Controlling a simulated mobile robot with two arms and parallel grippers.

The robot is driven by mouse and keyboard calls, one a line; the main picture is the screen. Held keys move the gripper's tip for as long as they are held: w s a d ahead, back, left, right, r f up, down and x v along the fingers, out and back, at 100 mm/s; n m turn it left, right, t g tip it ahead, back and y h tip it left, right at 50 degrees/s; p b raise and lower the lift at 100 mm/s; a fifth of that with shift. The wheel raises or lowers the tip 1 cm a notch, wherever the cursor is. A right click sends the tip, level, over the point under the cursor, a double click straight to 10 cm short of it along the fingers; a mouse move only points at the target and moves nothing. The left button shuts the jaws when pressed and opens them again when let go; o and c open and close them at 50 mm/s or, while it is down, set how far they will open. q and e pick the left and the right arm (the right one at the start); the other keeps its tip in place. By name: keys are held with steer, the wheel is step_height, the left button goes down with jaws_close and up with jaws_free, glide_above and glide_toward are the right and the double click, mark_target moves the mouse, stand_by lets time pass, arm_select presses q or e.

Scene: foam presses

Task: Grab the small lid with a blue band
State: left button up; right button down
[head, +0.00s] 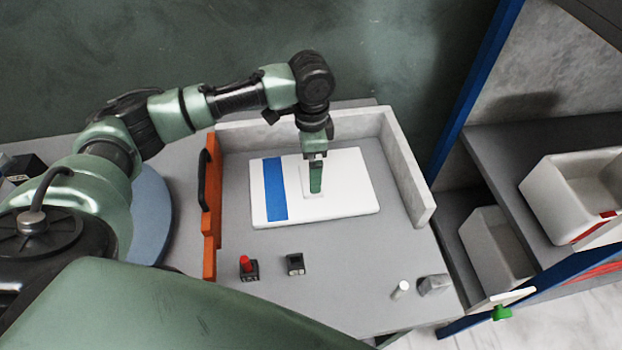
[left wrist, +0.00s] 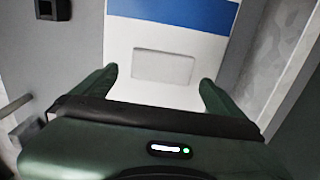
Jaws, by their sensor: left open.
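The small lid (head: 349,179) is a flat white slab with a blue band (head: 275,189) across its left part. It lies on the grey table. A raised white block stands on its middle, partly hidden by my gripper in the head view; it also shows in the left wrist view (left wrist: 163,67). My left gripper (head: 315,190) points down over this block. In the left wrist view its fingers (left wrist: 160,85) are open, one on each side of the block. I cannot tell whether they touch it. My right gripper is not in view.
Grey walls (head: 405,165) stand behind and right of the lid, and an orange panel with a black handle (head: 210,200) stands left. A red button (head: 247,264), a black block (head: 295,264) and a white cylinder (head: 401,289) are in front. Shelves hold white bins (head: 570,195) at right.

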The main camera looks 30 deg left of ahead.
arm_select(q)
step_height(320, 180, down, 5)
steer(key=shift+w+a+f+p, duration=0.1)
steer(key=shift+p, duration=0.35)
steer(key=c, duration=1.1)
